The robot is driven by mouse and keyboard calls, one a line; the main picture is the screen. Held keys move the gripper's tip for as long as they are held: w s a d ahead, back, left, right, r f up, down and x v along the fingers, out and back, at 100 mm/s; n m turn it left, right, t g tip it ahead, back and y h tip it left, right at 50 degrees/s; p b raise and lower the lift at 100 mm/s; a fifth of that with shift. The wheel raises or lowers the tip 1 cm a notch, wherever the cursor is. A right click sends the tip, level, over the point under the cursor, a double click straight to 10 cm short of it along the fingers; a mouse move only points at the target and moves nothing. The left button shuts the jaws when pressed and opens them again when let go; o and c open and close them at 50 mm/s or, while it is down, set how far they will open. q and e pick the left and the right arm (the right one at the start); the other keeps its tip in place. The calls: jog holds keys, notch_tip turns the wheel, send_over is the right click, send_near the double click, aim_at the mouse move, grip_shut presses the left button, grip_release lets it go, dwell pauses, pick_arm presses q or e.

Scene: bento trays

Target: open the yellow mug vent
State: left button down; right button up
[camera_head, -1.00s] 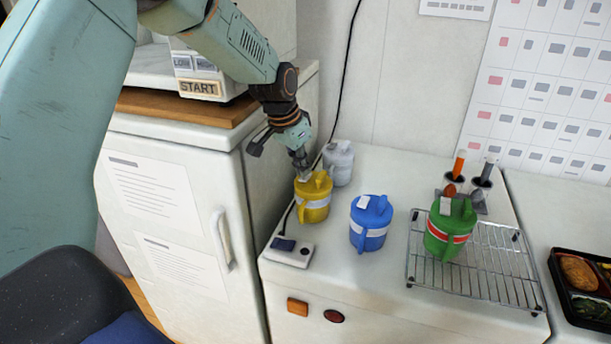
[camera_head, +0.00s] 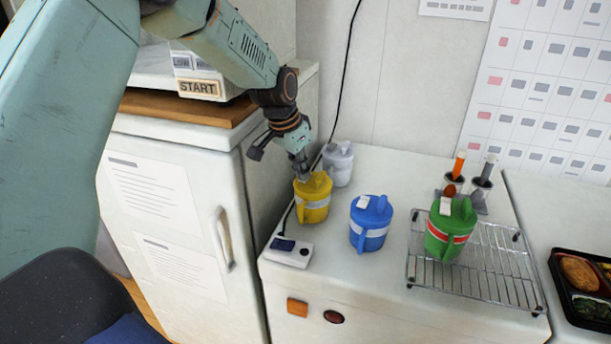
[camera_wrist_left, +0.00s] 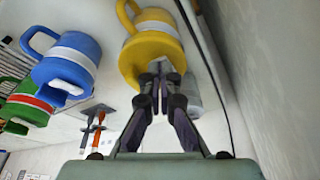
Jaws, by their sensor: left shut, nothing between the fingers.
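The yellow mug (camera_head: 312,202) with a white band stands upright on the white counter, beside the power strip. My right gripper is not in view.
A grey-white mug (camera_head: 338,165) stands close behind the yellow one. A blue mug (camera_head: 371,225) is to its right, and a green mug (camera_head: 450,232) is on a wire rack (camera_head: 490,285). A power strip (camera_head: 288,252) lies in front. A black cord runs up the wall.

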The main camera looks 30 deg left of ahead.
pick_arm(q)
jog(key=shift+f, duration=0.15)
dwell(0.5)
jog(key=shift+r+p, duration=3.55)
jog(key=shift+r, duration=0.05)
jog(key=shift+f, duration=0.15)
